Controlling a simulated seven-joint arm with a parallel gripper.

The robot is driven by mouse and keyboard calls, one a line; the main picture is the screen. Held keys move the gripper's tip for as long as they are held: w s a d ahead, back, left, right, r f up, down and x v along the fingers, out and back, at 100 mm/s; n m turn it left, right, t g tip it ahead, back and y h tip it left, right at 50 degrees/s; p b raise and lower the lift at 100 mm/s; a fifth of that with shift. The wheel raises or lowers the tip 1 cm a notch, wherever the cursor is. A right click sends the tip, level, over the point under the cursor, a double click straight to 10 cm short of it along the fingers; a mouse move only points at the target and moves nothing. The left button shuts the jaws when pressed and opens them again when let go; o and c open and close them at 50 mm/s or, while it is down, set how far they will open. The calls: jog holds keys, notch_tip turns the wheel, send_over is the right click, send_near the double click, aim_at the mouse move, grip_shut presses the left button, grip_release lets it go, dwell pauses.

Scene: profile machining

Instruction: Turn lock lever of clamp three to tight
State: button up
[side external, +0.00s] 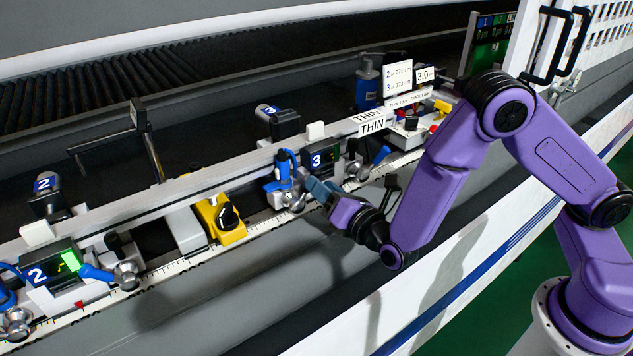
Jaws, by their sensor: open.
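Clamp three (322,157), a dark block with a white "3" on it, sits on the rail right of the middle. At its left a blue lever (285,164) stands upright above a silver hub (293,200). At its right a second blue lever (381,155) tilts up to the right from another silver hub (358,170). I cannot tell which of the two is the lock lever. My gripper (311,186) is open, just right of the left hub and in front of the clamp. Its fingertips are small here, and I cannot tell whether they touch anything.
Clamp two (40,275) stands at the lower left with its own blue levers. A yellow block with a black knob (222,217) sits between the clamps. A ruled scale (250,232) runs along the front edge. A grey surface (250,285) before it is clear.

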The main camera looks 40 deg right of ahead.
jog(key=shift+w, duration=1.5)
grip_shut()
jog(key=shift+a, duration=0.1)
